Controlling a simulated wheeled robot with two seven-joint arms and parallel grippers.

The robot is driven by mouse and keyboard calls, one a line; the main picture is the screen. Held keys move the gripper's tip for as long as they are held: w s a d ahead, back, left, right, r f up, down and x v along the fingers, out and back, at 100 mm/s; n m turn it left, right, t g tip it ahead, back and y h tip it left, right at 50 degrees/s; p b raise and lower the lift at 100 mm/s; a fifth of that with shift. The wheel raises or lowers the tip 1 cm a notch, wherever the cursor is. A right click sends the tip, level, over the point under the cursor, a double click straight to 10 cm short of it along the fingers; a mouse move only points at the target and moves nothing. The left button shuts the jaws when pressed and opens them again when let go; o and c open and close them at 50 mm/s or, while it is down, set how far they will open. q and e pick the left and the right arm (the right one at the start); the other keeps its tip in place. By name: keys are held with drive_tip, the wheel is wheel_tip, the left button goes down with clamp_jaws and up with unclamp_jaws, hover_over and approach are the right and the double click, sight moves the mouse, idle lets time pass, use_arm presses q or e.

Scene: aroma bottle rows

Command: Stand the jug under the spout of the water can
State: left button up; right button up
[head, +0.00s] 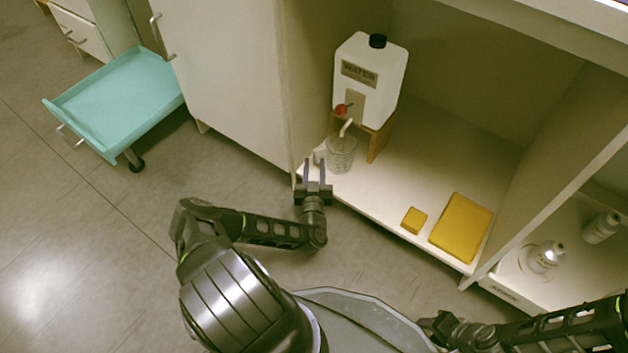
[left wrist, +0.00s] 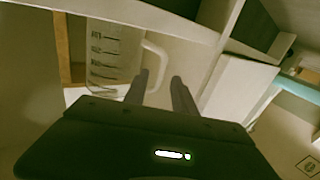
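The white water can (head: 369,78) with a black cap stands on a wooden stand (head: 378,138) inside the cabinet. Its red tap (head: 341,110) and pale spout (head: 346,127) face front. The clear jug (head: 341,157) stands upright on the cabinet floor, beneath the spout's end. The left wrist view shows the jug's marked side (left wrist: 104,58) and its pale handle (left wrist: 156,62). My left gripper (head: 314,168) is open at the cabinet's front edge, left of the jug, with its fingertips near the handle but apart from it. My right gripper (head: 432,325) is low in the head view; its fingers are unclear.
A yellow sponge block (head: 414,220) and a larger yellow pad (head: 461,228) lie on the cabinet floor to the right. A cabinet door (head: 225,75) and a teal tray cart (head: 118,100) are left. The floor between is clear.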

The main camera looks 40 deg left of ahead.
use_arm(q)
drive_tip(key=p+v, duration=0.2)
drive_tip(key=v, duration=0.5)
drive_tip(key=shift+s+d+p, duration=0.25)
drive_tip(key=shift+s+p, duration=0.1)
drive_tip(key=shift+p, duration=0.05)
